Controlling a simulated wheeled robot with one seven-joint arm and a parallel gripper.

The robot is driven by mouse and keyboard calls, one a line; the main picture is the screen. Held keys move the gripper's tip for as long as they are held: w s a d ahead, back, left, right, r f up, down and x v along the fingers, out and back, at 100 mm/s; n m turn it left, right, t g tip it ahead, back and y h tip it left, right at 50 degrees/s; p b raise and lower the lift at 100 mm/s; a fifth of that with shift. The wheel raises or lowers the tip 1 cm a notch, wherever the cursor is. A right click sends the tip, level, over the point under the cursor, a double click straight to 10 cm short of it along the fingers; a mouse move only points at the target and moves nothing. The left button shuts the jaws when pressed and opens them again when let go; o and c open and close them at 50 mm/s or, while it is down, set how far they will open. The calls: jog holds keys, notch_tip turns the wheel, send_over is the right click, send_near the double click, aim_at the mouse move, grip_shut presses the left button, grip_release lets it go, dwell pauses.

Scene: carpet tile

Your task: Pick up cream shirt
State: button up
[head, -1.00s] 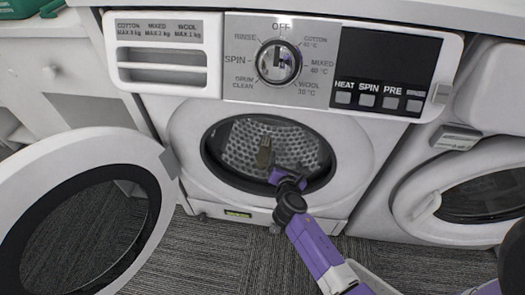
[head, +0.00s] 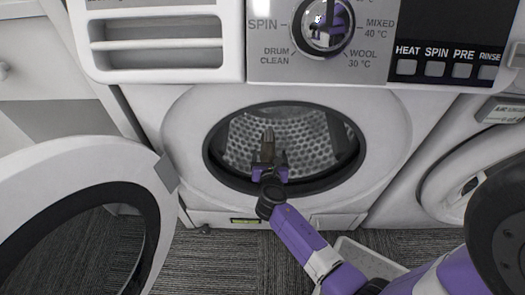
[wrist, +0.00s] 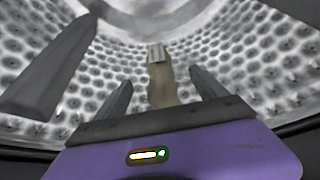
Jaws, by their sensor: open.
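The shirt shows as a small tan, narrow piece of cloth (wrist: 161,84) inside the washing machine drum (head: 310,133). In the wrist view the cloth lies between the fingers, with gaps on both sides. In the head view my gripper (head: 269,158) overlaps the cloth's lower part and hides it.
The round washer door (head: 90,165) hangs open at the left. The drum's dark rim (head: 213,150) surrounds my gripper. A drum paddle (wrist: 52,75) juts out at the left in the wrist view. A second machine (head: 450,180) stands at the right. A pale-rimmed container (head: 352,246) sits on the carpet.

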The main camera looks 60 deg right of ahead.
aim_at(268, 143)
jog(key=shift+w+d+f+b, duration=0.1)
jog(key=shift+w+f+b, duration=0.25)
jog(key=shift+f, duration=0.25)
jog(key=b+x, duration=0.1)
jog(key=x, duration=0.1)
jog(key=shift+w+d, duration=0.15)
jog(key=shift+d, duration=0.05)
jog(key=b+x, duration=0.1)
jog(key=x, duration=0.1)
jog(key=r+b+x, duration=0.1)
jog(key=x, duration=0.2)
jog(key=shift+w+d+b, duration=0.1)
jog(key=shift+d+b, duration=0.2)
jog(key=c, duration=1.7)
jog(key=shift+c, duration=0.2)
jog(key=shift+r, duration=0.2)
